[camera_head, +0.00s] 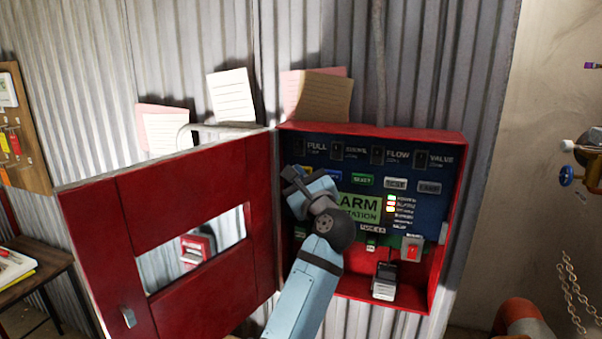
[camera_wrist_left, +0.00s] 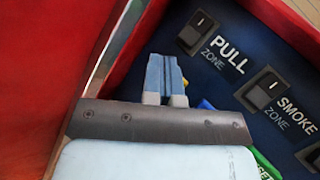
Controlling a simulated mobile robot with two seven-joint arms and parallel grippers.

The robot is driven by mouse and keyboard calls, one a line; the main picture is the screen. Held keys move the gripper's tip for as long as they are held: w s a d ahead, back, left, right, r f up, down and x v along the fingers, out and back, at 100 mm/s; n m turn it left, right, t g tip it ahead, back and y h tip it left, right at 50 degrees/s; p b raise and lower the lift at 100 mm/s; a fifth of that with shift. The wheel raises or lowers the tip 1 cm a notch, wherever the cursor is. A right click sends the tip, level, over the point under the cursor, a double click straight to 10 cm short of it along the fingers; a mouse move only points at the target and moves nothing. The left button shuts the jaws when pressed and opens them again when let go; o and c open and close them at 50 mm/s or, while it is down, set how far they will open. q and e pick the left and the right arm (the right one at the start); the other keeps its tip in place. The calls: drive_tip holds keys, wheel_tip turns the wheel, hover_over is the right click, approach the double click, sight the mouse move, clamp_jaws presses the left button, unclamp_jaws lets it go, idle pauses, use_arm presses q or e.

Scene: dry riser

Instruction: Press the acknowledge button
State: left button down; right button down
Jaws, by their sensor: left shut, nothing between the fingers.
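The alarm panel (camera_head: 436,215) is a blue board in an open red cabinet, with a row of coloured buttons. A blue button (camera_head: 334,175) and a green button (camera_head: 363,180) show in the head view; no acknowledge label is readable. My left gripper (camera_head: 291,178) is shut and empty at the panel's left side, covering part of the button row. In the left wrist view its fingers (camera_wrist_left: 164,76) point toward the panel, with a sliver of a yellow part (camera_wrist_left: 185,83) just right of them. Whether they touch it cannot be told. My right gripper is out of view.
The red cabinet door (camera_head: 205,290) stands open to the left, close beside my left arm. Switches labelled PULL (camera_wrist_left: 197,33) and SMOKE (camera_wrist_left: 265,88) sit above the buttons. A handset-like grey device (camera_head: 384,283) and a red switch (camera_head: 412,250) are lower right.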

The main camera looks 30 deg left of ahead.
use_arm(q)
drive_tip(key=shift+s+d, duration=0.2)
drive_tip(key=shift+s, duration=0.55)
drive_tip(key=shift+s+d, duration=0.2)
drive_tip(key=shift+s, duration=0.6)
drive_tip(key=shift+s+d, duration=0.15)
drive_tip(key=shift+s, duration=0.7)
drive_tip(key=shift+s+d, duration=0.2)
drive_tip(key=shift+s, duration=0.6)
